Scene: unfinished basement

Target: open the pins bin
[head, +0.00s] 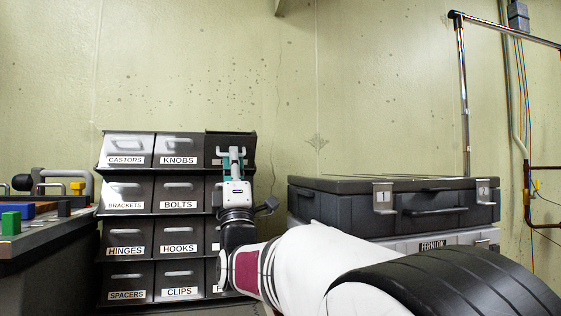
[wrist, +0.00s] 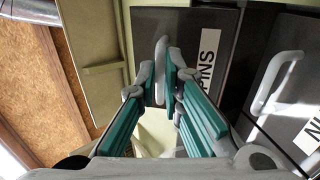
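The pins bin (wrist: 182,22) shows its dark front and white PINS label in the wrist view, where the picture is turned on its side. Its pale bar handle (wrist: 161,48) stands between my gripper's fingertips (wrist: 160,82). The two teal fingers are drawn in close on either side of the handle and appear shut on it. In the head view my gripper (head: 232,155) is in front of the top right bin (head: 213,143) of the rack and hides most of its front. I cannot tell whether the bin is tilted out.
The rack holds several labelled bins, such as knobs (head: 178,147) and bolts (head: 178,193). A dark case (head: 330,200) stands right of the rack. A workbench (head: 45,245) with coloured blocks stands at the left. The wall (head: 370,80) is close behind.

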